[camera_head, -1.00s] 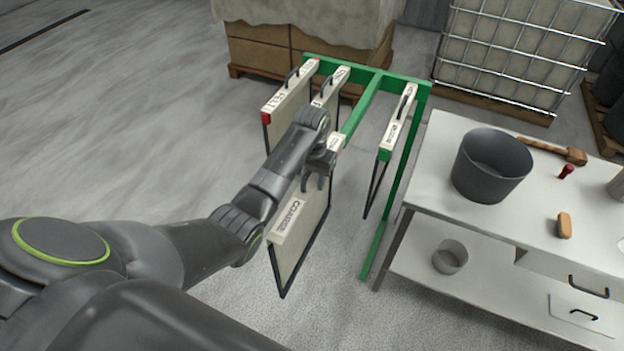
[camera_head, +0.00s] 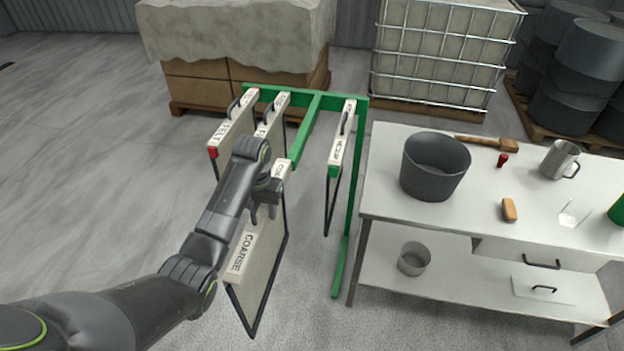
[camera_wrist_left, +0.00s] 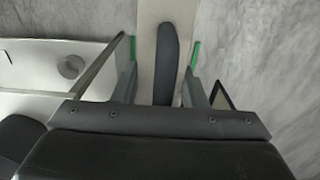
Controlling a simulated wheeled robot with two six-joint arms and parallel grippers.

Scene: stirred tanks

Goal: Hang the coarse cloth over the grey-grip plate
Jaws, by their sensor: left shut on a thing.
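The coarse cloth (camera_head: 258,265) is a pale panel in a dark frame, with COARSE on its top bar. It hangs upright below my left gripper (camera_head: 264,216), in front of the green rack. My left gripper is shut on its dark handle, which lies between the fingers in the left wrist view (camera_wrist_left: 166,65). The arm and gripper hide part of the top bar. I cannot make out which thing is the grey-grip plate. My right gripper is not in view.
The green rack (camera_head: 304,128) holds a felt panel (camera_head: 228,130), a second panel (camera_head: 272,115) and a mesh panel (camera_head: 342,138). A white table (camera_head: 455,215) with a grey bucket (camera_head: 434,168) stands right. Floor at left is clear.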

